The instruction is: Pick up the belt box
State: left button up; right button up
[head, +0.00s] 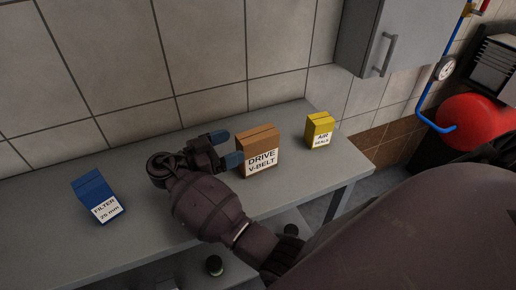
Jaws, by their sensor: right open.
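The belt box is a brown carton (258,152) labelled "DRIVE V-BELT". It stands upright on the grey bench (150,246), right of the middle of its top. My right gripper (226,149) is at the box's left side, with its blue-grey fingertips pointing at it. The jaws are open, one finger by the upper left edge and one lower by the left front. I cannot tell whether a finger touches the box. My left gripper is not in view.
A blue filter box (96,196) stands on the bench at left. A yellow air seals box (319,130) stands right of the belt box. A tiled wall closes off the back, and a grey cabinet (385,38) hangs above right. A red tank (476,122) is at far right.

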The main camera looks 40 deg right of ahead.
aim_at(252, 135)
jog(key=shift+s+d, duration=0.1)
jog(key=shift+d, duration=0.7)
jog(key=shift+d+r+p, duration=0.15)
jog(key=shift+d+p, duration=0.2)
jog(key=shift+d, duration=0.3)
jog(key=d, duration=0.2)
jog(key=d+p, duration=0.1)
jog(key=shift+s+d+r, duration=0.1)
jog(key=shift+s+d, duration=0.1)
jog(key=shift+s, duration=0.05)
jog(key=shift+d, duration=0.35)
jog(key=c, duration=1.3)
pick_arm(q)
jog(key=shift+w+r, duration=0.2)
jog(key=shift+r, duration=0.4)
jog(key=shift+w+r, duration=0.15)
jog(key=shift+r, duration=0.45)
pick_arm(e)
jog(key=shift+c, duration=1)
